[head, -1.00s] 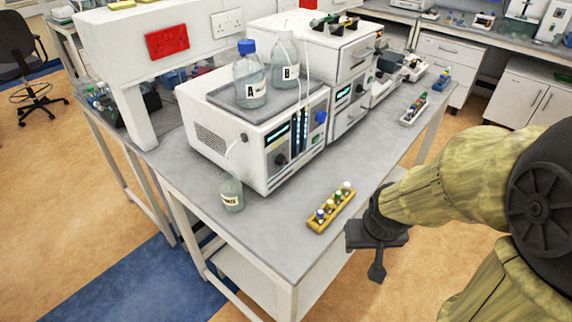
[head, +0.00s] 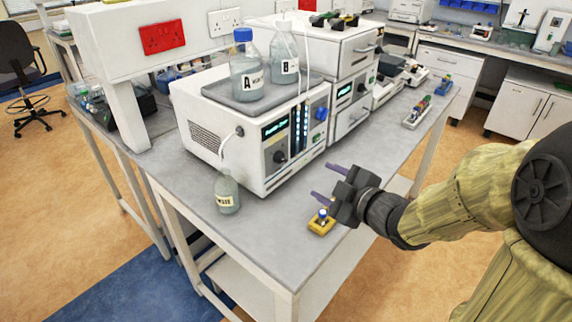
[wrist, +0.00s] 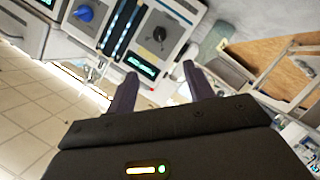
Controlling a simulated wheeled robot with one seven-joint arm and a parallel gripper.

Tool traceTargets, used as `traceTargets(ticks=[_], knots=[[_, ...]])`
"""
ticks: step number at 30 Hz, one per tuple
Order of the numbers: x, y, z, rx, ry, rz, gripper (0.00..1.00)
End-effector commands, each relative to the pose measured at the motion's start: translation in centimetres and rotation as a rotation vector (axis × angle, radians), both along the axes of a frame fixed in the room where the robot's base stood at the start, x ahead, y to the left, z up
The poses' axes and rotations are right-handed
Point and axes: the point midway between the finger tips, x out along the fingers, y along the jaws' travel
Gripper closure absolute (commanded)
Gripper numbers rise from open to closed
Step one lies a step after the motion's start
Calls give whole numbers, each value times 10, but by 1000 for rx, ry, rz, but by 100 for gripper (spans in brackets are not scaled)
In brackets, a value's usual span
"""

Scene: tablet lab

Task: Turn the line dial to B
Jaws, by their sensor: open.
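The white instrument (head: 225,150) stands on the bench and has two knobs on its front. A black round dial (head: 279,157) is at the lower left of the panel, below a lit display. A blue knob (head: 321,113) is at the upper right. No lettering at either knob is readable. My gripper (head: 322,181) is open and empty in front of the panel, fingers pointing at it, apart from both knobs. In the wrist view, the black dial (wrist: 158,36) lies beyond the gap between my fingertips (wrist: 160,75); the blue knob (wrist: 84,13) is further left.
Bottles A (head: 247,72) and B (head: 284,62) stand in a tray on the instrument, with tubing. A small waste bottle (head: 227,194) stands at its left front corner. The front bench top is otherwise clear.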

Motion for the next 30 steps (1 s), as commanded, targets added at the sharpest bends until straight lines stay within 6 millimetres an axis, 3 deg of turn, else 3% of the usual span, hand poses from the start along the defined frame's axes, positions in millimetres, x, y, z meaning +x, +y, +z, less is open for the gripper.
traceTargets(ticks=[30], knots=[[21, 14, 0, 14, 4, 1, 48]])
